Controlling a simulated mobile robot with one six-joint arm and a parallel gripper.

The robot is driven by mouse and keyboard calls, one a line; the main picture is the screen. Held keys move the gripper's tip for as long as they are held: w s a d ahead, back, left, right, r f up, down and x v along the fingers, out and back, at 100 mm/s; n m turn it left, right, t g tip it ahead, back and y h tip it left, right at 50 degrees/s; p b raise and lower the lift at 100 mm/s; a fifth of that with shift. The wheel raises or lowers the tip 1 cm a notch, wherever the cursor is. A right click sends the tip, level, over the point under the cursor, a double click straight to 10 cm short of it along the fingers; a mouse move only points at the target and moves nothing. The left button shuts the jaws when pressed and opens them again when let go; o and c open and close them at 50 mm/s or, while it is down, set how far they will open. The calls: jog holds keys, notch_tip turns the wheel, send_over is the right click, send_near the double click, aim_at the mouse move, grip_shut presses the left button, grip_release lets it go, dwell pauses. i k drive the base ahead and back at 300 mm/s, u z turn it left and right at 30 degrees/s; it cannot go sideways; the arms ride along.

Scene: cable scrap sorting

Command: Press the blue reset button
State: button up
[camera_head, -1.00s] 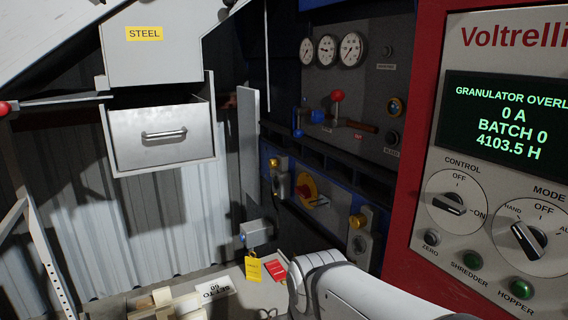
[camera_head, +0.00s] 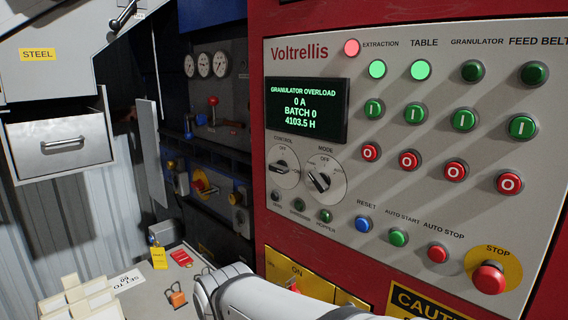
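The blue reset button (camera_head: 363,223) is on the grey control panel (camera_head: 440,185), under the label RESET. It is left of the green AUTO START button (camera_head: 398,237) and the red AUTO STOP button (camera_head: 437,252). Nothing covers it. The display (camera_head: 307,108) reads GRANULATOR OVERLOAD, 0 A, BATCH 0, 4103.5 H. A white link of my arm shows at the bottom, below and left of the reset button. My gripper is not in view.
A red STOP knob (camera_head: 488,278) on a yellow plate sticks out at lower right. Rotary CONTROL (camera_head: 283,167) and MODE (camera_head: 320,181) switches are left of the buttons. An orange padlock (camera_head: 176,296) and tags lie on the bench. A steel drawer (camera_head: 62,142) is at left.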

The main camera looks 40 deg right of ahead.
aim_at(361, 224)
jog(key=z, duration=0.15)
jog(key=k, duration=0.35)
jog(key=z, duration=3.65)
jog(key=k, duration=1.15)
jog(key=u, duration=1.55)
jog(key=i, duration=1)
jog(key=u, duration=0.1)
